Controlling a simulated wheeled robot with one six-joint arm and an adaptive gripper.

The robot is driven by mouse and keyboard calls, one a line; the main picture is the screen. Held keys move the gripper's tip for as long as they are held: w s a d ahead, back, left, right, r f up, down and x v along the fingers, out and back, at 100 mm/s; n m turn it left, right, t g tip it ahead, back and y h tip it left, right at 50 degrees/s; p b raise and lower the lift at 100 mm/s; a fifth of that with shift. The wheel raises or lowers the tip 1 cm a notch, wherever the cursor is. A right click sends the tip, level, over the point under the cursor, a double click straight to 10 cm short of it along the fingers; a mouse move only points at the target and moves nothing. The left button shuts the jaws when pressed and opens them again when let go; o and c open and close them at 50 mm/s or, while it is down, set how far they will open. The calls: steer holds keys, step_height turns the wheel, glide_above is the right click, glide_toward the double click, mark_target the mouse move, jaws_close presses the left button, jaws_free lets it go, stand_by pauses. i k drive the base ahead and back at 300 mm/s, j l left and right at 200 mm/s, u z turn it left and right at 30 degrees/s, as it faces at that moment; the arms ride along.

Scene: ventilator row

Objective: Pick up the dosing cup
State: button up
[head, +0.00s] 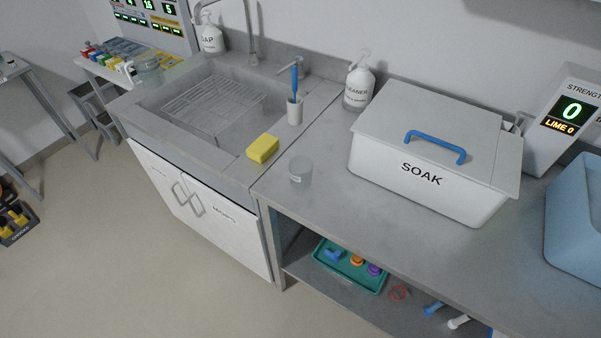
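A small clear, translucent cup (301,171), which looks like the dosing cup, stands upright on the grey counter. It is to the left of the white SOAK box and to the right of the yellow sponge, apart from both. My gripper is not in view.
The white SOAK box (428,185) has a lid with a blue handle. A yellow sponge (263,149) lies by the sink (205,105). A brush stands in a white holder (295,110). A cleaner bottle (358,84) stands behind. A blue tub (575,215) is at right. A teal tray (350,266) sits below. The counter around the cup is clear.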

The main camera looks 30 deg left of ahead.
mark_target(300, 168)
steer(key=u, duration=1.25)
steer(key=j, duration=0.1)
